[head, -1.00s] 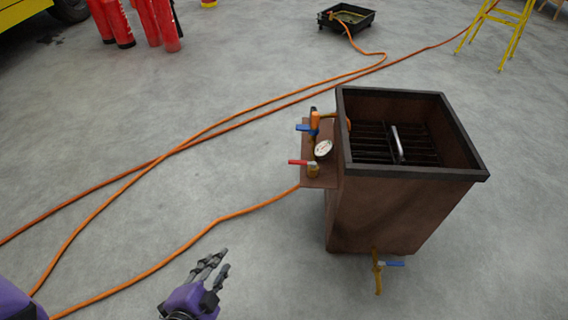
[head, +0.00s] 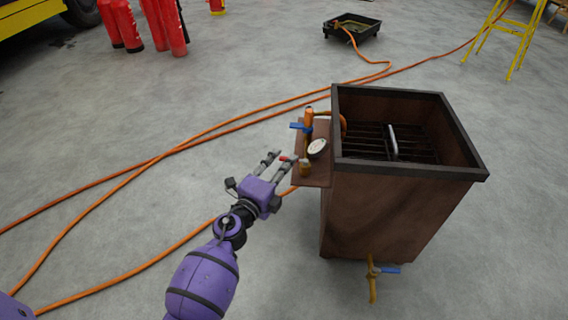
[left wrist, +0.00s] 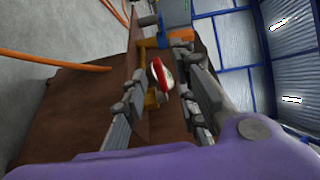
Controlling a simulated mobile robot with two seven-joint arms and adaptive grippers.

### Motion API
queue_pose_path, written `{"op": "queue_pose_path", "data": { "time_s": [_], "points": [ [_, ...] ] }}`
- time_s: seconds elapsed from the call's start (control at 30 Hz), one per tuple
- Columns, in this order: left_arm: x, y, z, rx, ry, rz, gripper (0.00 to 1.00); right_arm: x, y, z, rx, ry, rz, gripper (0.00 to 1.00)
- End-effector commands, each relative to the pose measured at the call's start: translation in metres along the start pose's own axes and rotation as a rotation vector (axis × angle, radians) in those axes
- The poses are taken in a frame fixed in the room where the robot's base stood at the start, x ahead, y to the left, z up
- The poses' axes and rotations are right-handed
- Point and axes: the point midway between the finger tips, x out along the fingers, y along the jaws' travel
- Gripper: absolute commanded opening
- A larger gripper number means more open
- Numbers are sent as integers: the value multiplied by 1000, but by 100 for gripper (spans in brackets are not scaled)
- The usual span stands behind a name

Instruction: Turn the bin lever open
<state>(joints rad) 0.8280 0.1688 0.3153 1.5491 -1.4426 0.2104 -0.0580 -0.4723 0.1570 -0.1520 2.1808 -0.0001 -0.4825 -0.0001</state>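The brown metal bin (head: 385,205) has a side panel (head: 318,178) with valves and a round white gauge (head: 317,148). A red lever (head: 288,158) sits on a brass valve at the panel's near end. A blue lever (head: 299,127) is on the valve behind it. Another blue lever (head: 389,270) is on the pipe low on the bin's front. My left gripper (head: 277,161) is open at the red lever's free end. In the left wrist view the red lever (left wrist: 155,76) shows between its spread fingers (left wrist: 160,75); contact is unclear. My right gripper is not in view.
Orange hoses (head: 165,153) cross the floor, one running to the panel. A black tray (head: 352,27) stands behind, with red extinguishers (head: 165,25) at the back left and a yellow ladder (head: 500,35) at the back right. The floor left of the bin is otherwise clear.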

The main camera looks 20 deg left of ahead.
Motion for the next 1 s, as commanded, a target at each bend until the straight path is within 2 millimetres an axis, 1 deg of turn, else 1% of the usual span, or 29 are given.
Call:
{"op": "queue_pose_path", "data": {
  "time_s": [0.03,0.13,0.4,0.47,0.6,0.63,1.0],
  "points": [
    [5,1,0,-1,0,0,27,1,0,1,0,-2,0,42],
    [11,0,0,-1,0,0,27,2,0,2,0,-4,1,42],
    [13,0,0,-1,-1,0,27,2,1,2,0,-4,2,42],
    [12,0,0,-1,-1,0,20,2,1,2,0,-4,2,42],
    [12,0,0,-1,-1,0,2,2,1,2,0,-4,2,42],
    [12,0,0,-1,-1,0,0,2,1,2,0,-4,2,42],
    [12,0,0,0,-1,0,0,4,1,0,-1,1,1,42]
  ]
}}
